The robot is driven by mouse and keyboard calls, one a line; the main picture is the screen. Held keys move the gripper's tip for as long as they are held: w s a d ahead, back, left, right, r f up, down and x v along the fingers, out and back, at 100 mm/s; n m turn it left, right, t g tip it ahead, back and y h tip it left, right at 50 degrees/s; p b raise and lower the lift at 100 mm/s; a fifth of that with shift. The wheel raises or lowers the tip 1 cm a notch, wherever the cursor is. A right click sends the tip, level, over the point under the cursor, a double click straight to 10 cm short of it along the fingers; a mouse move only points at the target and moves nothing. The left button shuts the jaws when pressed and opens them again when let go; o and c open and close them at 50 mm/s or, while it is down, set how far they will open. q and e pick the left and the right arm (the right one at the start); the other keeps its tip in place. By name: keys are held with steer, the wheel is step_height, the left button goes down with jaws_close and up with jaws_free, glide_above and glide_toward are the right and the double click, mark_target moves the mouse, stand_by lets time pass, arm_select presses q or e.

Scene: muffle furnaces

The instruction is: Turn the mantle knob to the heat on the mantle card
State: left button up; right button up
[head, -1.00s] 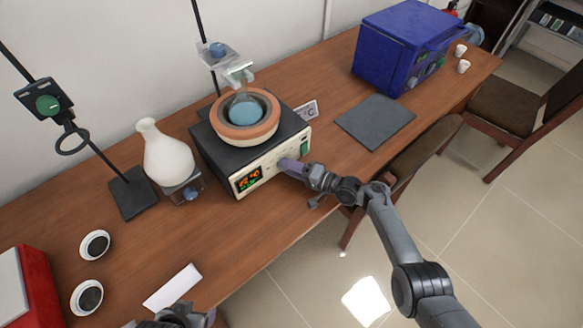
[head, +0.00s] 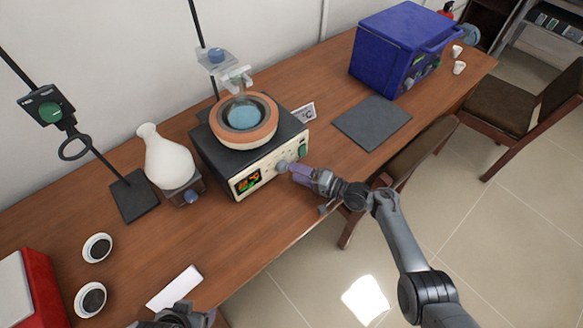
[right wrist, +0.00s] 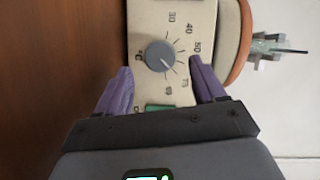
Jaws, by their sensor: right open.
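The heating mantle (head: 250,168) is a dark box with a cream front panel and an orange-rimmed bowl holding a flask of blue liquid. In the right wrist view the knob (right wrist: 160,56) has a white pointer toward the lower right, between printed numbers. My right gripper (head: 300,173) is open, a little back from the knob, with purple fingers either side of it. The card (head: 303,113) behind the mantle shows °C; its number is unclear. My left gripper (head: 182,317) is cut off at the bottom.
A white flask (head: 168,158) and a stand (head: 130,196) are left of the mantle. A dark mat (head: 371,123) and a blue furnace (head: 400,50) are to the right. A chair (head: 425,150) stands against the table's front edge. A white card (head: 174,287) lies near the left gripper.

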steer(key=p+v, duration=0.2)
steer(key=v, duration=0.5)
steer(key=shift+d, duration=0.15)
steer(key=shift+s, duration=0.1)
steer(key=shift+d+r, duration=0.1)
steer(key=shift+d, duration=0.05)
